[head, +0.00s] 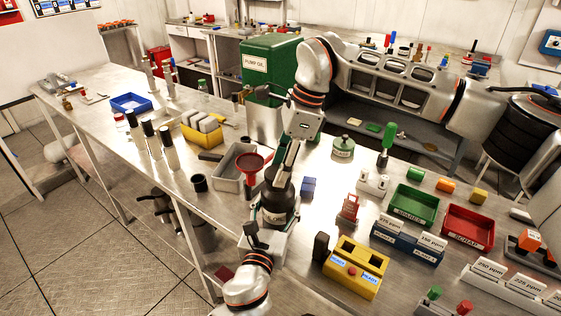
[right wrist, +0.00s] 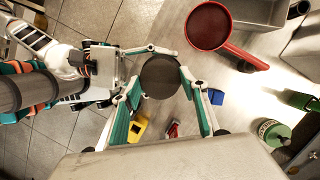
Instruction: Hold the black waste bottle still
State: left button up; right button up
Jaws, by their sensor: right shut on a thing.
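The black waste bottle (head: 279,203) stands upright near the front edge of the metal bench, with a pale label partly hidden low on its side. My right gripper (head: 284,175) comes down from above and is shut on the bottle's top. In the right wrist view the round dark top (right wrist: 161,76) shows between its fingers. My left gripper (head: 275,219) reaches in from the front, low on the bottle, with its fingers on either side of the body. Whether those fingers touch the bottle is hidden.
A red funnel (head: 250,163) and a grey tray (head: 229,182) stand close left of the bottle. A small blue block (head: 309,186) and a red item (head: 349,208) lie right. A yellow box (head: 357,283) is in front right. The green pump oil container (head: 270,65) stands behind.

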jog(key=shift+f, duration=0.7)
dwell(0.6)
